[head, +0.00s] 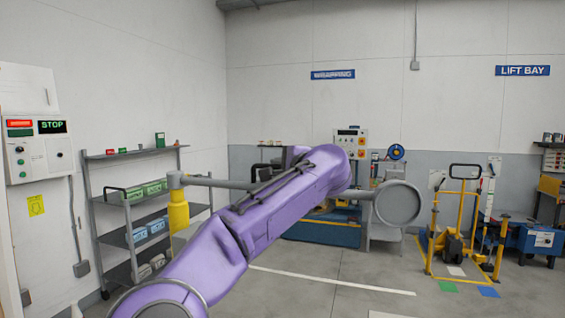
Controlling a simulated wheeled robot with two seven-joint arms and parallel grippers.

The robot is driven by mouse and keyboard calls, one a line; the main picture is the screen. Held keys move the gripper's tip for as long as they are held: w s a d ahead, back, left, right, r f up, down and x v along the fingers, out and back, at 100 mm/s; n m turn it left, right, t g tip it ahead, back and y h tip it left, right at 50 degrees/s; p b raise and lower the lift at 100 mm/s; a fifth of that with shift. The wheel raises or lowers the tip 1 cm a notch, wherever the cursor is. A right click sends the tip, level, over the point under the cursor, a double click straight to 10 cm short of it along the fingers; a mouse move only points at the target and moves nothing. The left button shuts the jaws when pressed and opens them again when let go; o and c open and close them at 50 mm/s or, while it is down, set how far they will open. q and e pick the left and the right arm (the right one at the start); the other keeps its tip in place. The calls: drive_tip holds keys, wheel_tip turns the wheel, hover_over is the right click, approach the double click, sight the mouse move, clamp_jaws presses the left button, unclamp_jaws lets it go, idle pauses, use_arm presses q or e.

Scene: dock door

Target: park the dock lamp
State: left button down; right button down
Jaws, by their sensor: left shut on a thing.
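The dock lamp has a round grey head (398,203) in the middle right of the head view, facing me. Its grey arm (222,183) runs left from behind my purple arm to a yellow pivot post (179,207). My left arm reaches up from the bottom left, across the middle of the lamp's arm. My left gripper (297,156) is mostly hidden at the far end of my arm, with only dark parts showing. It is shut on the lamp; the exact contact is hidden. My right gripper is not in view.
A wall panel (38,150) with a red light and a STOP sign is at the left, beside a grey shelf rack (125,236) with boxes. A blue-based bench (323,232) stands behind my arm. A yellow pallet truck (456,230) stands right. Floor at front right is clear.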

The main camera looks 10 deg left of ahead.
use_arm(q)
drive_tip(key=shift+a+r, duration=0.15)
drive_tip(key=shift+r, duration=0.1)
drive_tip(key=c, duration=1.5)
unclamp_jaws()
drive_tip(key=o, duration=0.3)
drive_tip(key=shift+w, duration=0.1)
drive_tip(key=shift+o, duration=0.2)
drive_tip(key=shift+w+f, duration=0.15)
drive_tip(key=shift+s+d+f+b, duration=0.15)
drive_tip(key=shift+s+d+b, duration=0.15)
drive_tip(key=shift+b, duration=0.15)
drive_tip(key=b+v, duration=0.4)
drive_tip(key=v, duration=0.5)
drive_tip(key=shift+s+d+r, duration=0.2)
drive_tip(key=shift+s+r, duration=0.05)
drive_tip(key=shift+s, duration=0.05)
